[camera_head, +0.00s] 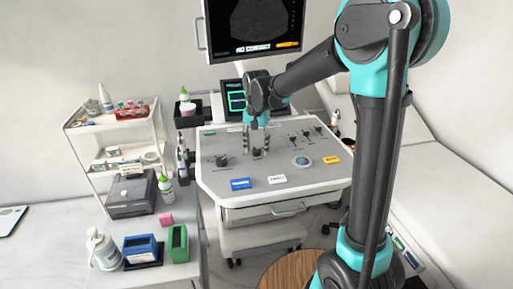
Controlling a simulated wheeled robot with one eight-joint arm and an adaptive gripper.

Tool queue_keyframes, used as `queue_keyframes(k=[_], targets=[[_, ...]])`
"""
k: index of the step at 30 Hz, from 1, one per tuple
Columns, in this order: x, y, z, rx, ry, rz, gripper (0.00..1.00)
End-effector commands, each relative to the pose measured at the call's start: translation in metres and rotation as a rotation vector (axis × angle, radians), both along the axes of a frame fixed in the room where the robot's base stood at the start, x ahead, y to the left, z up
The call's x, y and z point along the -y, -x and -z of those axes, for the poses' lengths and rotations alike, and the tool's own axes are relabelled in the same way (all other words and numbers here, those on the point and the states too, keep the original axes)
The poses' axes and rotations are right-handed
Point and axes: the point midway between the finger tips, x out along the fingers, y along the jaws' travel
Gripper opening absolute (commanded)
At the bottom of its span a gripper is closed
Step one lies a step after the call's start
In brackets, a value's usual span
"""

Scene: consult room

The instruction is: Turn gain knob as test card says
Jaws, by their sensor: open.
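The grey-white control console (215,180) stands in the middle of the view. A dark knob (222,160) sits on its left part, and a second dark knob (257,154) sits near its middle. My gripper (257,146) points down over the second knob with its fingers apart, one to each side of it as seen here; I cannot tell whether they touch it. Which knob is the gain knob is too small to read. I cannot make out a test card for certain. The large monitor (254,24) shows a grey scan image, and a small screen (236,101) glows green.
The console also bears a blue button (241,184), a white button (277,179), a yellow button (332,159), a trackball (302,162) and several small controls. A shelf cart (157,133) and a side table with bottles and boxes stand left. A pale couch (450,190) is at right.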

Motion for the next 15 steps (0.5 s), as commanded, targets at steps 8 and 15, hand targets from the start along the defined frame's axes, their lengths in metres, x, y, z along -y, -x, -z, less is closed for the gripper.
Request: queue_keyframes(k=[8,15], targets=[[0.000,0.000,-0.038,0.000,0.000,0.000,0.49],[0.000,0.000,-0.086,0.000,0.000,0.000,0.49]])
